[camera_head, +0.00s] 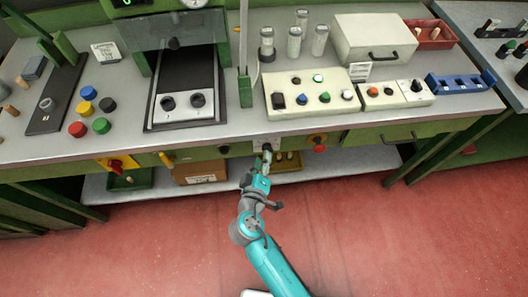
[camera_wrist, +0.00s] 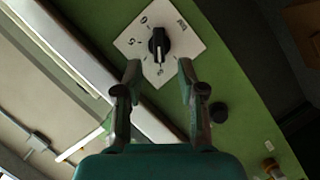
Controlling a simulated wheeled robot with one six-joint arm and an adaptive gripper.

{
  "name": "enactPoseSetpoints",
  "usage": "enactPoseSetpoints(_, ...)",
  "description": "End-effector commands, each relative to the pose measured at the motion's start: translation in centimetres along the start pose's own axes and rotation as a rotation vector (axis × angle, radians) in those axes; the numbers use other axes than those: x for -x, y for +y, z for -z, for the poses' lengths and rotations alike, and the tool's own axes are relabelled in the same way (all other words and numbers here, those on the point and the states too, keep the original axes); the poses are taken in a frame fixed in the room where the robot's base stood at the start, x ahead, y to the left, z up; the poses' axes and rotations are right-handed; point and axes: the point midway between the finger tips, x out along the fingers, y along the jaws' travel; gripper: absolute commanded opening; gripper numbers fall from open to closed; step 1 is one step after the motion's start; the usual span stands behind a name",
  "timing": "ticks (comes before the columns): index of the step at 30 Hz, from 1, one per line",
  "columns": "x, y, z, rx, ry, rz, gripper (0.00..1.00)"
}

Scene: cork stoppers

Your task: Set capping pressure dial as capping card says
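The dial is a black knob with a pale pointer line (camera_wrist: 158,44) on a white square plate (camera_wrist: 183,42) with printed marks, fixed to the green bench front. The plate also shows in the head view (camera_head: 262,143). My gripper (camera_wrist: 158,78) is open and empty, its two fingers apart on either side of the knob's line, just short of it. In the head view my gripper (camera_head: 266,157) is at the bench front. Two small white cards stand on the bench, one at left (camera_head: 107,52), one at right (camera_head: 360,71); their text is unreadable.
A black round knob (camera_wrist: 218,112) sits on the green panel near my gripper. The grey bench top (camera_head: 240,130) overhangs, and a lower shelf (camera_head: 330,160) holds a cardboard box (camera_head: 199,172).

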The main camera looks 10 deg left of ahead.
Motion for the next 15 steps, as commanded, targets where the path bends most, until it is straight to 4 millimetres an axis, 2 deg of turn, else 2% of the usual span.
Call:
enactPoseSetpoints(1, 1.2, -0.1, 0.0, 0.001, 0.003, 0.003, 0.4)
enactPoseSetpoints(6, 4.5, -0.1, 0.0, 0.001, 0.003, 0.002, 0.4)
enactPoseSetpoints(10, 6.2, -0.1, 0.1, 0.001, 0.003, 0.002, 0.4)
enactPoseSetpoints(15, 7.4, 0.0, 0.1, -0.001, 0.002, 0.0, 0.4)
